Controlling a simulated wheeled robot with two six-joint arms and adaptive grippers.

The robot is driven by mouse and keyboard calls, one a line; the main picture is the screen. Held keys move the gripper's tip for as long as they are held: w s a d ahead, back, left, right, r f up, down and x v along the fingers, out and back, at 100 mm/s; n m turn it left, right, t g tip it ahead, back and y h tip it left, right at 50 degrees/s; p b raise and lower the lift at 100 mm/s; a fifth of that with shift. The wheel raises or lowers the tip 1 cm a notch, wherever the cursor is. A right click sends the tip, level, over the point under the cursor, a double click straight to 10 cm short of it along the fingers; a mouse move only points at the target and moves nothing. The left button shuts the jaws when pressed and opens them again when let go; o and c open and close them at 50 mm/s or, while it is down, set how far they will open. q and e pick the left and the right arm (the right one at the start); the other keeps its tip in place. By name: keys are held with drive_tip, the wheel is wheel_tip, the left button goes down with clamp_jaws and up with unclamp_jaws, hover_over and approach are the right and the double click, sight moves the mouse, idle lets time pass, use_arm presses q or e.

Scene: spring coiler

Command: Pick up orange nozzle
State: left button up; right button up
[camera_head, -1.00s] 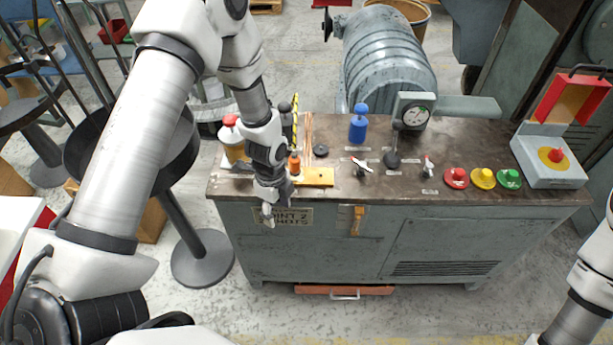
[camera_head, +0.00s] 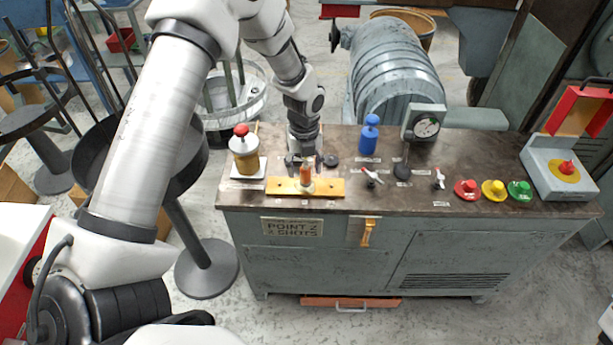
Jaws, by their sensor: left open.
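The orange nozzle (camera_head: 306,174) stands upright on the yellow plate (camera_head: 328,188) near the front left of the bench top. My left gripper (camera_head: 305,163) is open and points down just behind the nozzle, with its fingertips close to the nozzle's sides. I cannot tell whether the fingers touch it. My right gripper is not in view.
A yellow oil can with a red top (camera_head: 245,155) stands just left of the plate. A blue bottle (camera_head: 369,137), a dial gauge (camera_head: 425,126), small levers and red (camera_head: 467,189), yellow and green buttons are to the right. The dark bench top (camera_head: 420,195) is partly clear.

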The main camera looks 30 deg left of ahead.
sight(306, 177)
use_arm(q)
drive_tip(key=f, duration=0.2)
drive_tip(key=f+p, duration=0.1)
drive_tip(key=f, duration=0.1)
drive_tip(key=shift+w+d+f, duration=0.1)
drive_tip(key=shift+w+f, duration=0.25)
drive_tip(key=shift+f, duration=0.05)
drive_tip(key=shift+s+r, duration=0.15)
drive_tip(key=shift+s, duration=0.05)
drive_tip(key=shift+c, duration=1.4)
clamp_jaws()
